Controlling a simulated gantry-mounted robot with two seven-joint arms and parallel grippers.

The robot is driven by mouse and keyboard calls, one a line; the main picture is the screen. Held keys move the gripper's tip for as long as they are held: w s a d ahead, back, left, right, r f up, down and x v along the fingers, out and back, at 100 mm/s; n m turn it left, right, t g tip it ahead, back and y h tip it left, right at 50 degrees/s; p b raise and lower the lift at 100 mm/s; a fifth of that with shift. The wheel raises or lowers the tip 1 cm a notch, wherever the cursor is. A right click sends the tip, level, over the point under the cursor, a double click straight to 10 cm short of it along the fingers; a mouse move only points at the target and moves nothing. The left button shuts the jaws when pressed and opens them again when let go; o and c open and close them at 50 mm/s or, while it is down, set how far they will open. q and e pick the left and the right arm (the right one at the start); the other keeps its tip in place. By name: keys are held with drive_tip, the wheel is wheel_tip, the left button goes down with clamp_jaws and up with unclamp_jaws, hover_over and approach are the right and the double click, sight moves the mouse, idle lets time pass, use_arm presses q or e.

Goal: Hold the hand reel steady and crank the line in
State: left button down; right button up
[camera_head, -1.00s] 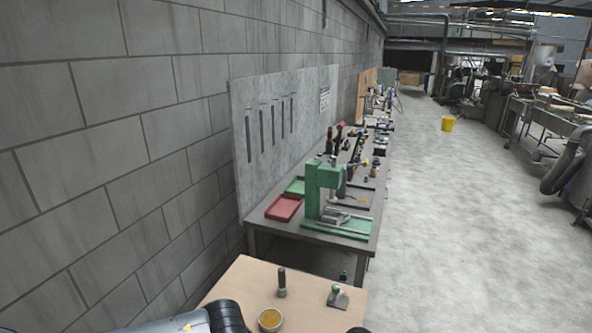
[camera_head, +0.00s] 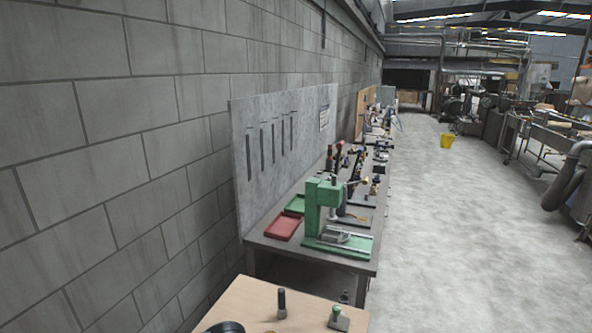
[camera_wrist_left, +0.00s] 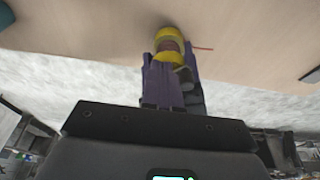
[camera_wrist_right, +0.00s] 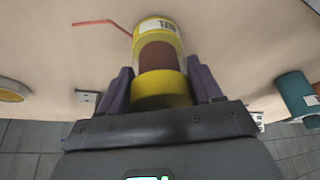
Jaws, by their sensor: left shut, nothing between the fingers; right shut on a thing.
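The hand reel (camera_wrist_right: 160,60) has yellow ends, a red-brown core and a label, and stands over the pale table. My right gripper (camera_wrist_right: 162,85) is shut on it, with a purple finger on each side. A thin red line (camera_wrist_right: 100,23) runs from the reel to the left across the table. In the left wrist view the reel (camera_wrist_left: 168,42) is just beyond my left gripper (camera_wrist_left: 165,65), which is shut with nothing between its fingers. A grey part (camera_wrist_left: 186,76) beside the fingers may be the crank; its contact is unclear. The head view shows neither gripper.
The pale table (camera_head: 255,300) carries a dark upright cylinder (camera_head: 282,303) and a green-knobbed plate (camera_head: 338,318). A teal cylinder (camera_wrist_right: 297,92) and a yellow round thing (camera_wrist_right: 12,92) flank the reel. A workbench with a green press (camera_head: 325,215) stands beyond, beside a block wall.

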use_arm(q)
drive_tip(key=shift+w+d, duration=0.15)
drive_tip(key=shift+w, duration=0.4)
idle(0.6)
drive_tip(key=shift+w+d, duration=0.25)
drive_tip(key=shift+w, duration=0.25)
drive_tip(key=shift+w+d, duration=0.25)
drive_tip(key=shift+w, duration=0.25)
use_arm(e)
drive_tip(key=shift+s, duration=0.1)
use_arm(q)
drive_tip(key=shift+w, duration=0.1)
use_arm(e)
drive_tip(key=shift+a, duration=0.1)
use_arm(q)
drive_tip(key=shift+d+r, duration=0.2)
drive_tip(key=shift+d, duration=0.15)
use_arm(e)
drive_tip(key=shift+s+a, duration=0.1)
drive_tip(key=shift+a, duration=0.1)
use_arm(q)
drive_tip(key=shift+w+a, duration=0.25)
